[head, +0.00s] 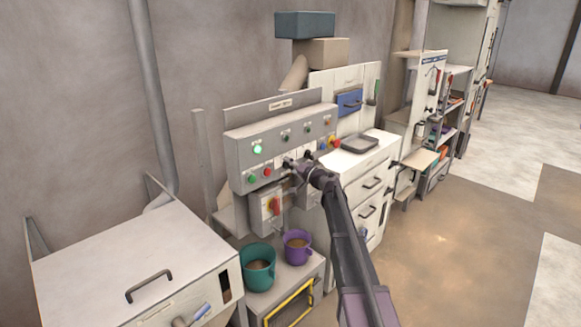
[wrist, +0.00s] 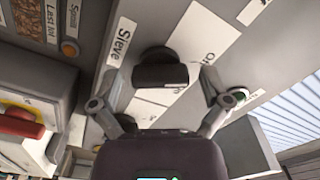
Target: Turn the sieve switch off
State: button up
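The sieve switch is a black rotary knob (wrist: 160,72) on a grey plate, beside a white label (wrist: 122,43) reading "Sieve", in the wrist view. A white On/Off label (wrist: 203,42) lies right of it, partly hidden by the knob. I cannot tell which position the knob points to. My gripper (wrist: 162,84) is open, one finger on each side of the knob, with a gap showing on both sides. In the head view my gripper (head: 296,163) is at the lower front of the grey control panel (head: 290,118) and hides the switch.
A green lamp (head: 257,149) is lit on the panel. A red-handled switch on yellow (wrist: 22,122) is at the left in the wrist view. White drawers (head: 368,185) stand to the right.

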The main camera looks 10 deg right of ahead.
jog(key=shift+s+d, duration=0.1)
jog(key=shift+s, duration=0.1)
jog(key=v, duration=1.1)
jog(key=shift+s+d, duration=0.2)
jog(key=shift+s, duration=0.1)
jog(key=s+a+f+n+g+h, duration=0.1)
jog(key=s+a+f+n+g, duration=0.1)
jog(key=s+a+f+g, duration=0.45)
jog(key=s+a+f+n+g+h, duration=0.15)
jog(key=s+a+f, duration=0.3)
jog(key=s, duration=0.45)
jog(key=s+d+f+g+h, duration=0.2)
jog(key=s+f+g+h, duration=0.1)
jog(key=s, duration=0.7)
jog(key=s+d+f+n+g+h, duration=0.1)
jog(key=s+d+f+g+h, duration=0.1)
jog(key=s, duration=0.8)
notch_tip(320, 180, down, 3)
jog(key=g+h, duration=0.1)
jog(key=h, duration=0.2)
jog(key=shift+r+g, duration=0.2)
jog(key=shift+g, duration=0.1)
